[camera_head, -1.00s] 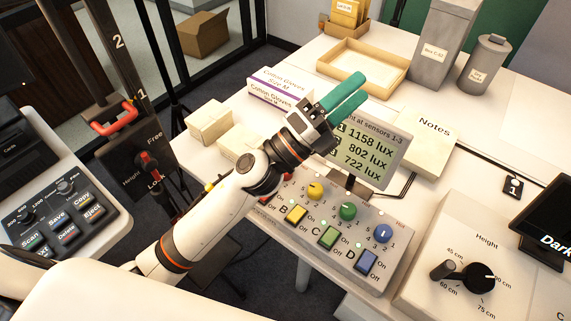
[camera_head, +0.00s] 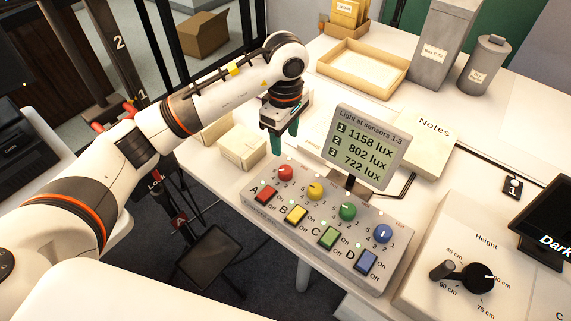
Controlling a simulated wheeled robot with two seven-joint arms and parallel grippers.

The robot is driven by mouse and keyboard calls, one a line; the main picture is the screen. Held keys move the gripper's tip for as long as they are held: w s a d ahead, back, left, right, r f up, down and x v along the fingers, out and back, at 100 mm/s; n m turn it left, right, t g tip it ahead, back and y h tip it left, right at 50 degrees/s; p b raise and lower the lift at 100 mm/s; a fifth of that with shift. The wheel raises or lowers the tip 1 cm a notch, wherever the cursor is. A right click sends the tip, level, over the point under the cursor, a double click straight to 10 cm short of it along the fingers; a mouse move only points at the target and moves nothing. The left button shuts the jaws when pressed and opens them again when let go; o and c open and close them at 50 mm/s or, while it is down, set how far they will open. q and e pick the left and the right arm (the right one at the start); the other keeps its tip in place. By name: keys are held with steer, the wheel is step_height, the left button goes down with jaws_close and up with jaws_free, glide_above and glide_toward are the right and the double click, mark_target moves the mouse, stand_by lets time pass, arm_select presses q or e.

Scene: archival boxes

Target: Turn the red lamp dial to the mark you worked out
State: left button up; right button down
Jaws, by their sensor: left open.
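The red lamp dial (camera_head: 285,173) is at the far left of the dial row on the grey lamp panel (camera_head: 323,262), above the red switch A (camera_head: 265,194). I cannot read its setting clearly. Yellow (camera_head: 315,191), green (camera_head: 347,212) and blue (camera_head: 383,233) dials follow to the right. The light display (camera_head: 368,144) reads 1158, 802 and 722 lux for sensors 1 to 3. My left gripper (camera_head: 283,143) points down with green fingers, open and empty, just above and behind the red dial, apart from it. My right gripper is not in view.
White boxes (camera_head: 243,148) stand left of my left gripper. A Height dial box (camera_head: 470,235) is at right. A wooden tray (camera_head: 362,69) and grey containers (camera_head: 440,45) stand at the back.

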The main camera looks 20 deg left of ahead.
mark_target(285, 169)
arm_select(q)
step_height(285, 169, down, 11)
steer(key=shift+r+p, duration=0.2)
steer(key=shift+p, duration=0.45)
steer(key=c, duration=1)
steer(key=shift+o, duration=0.2)
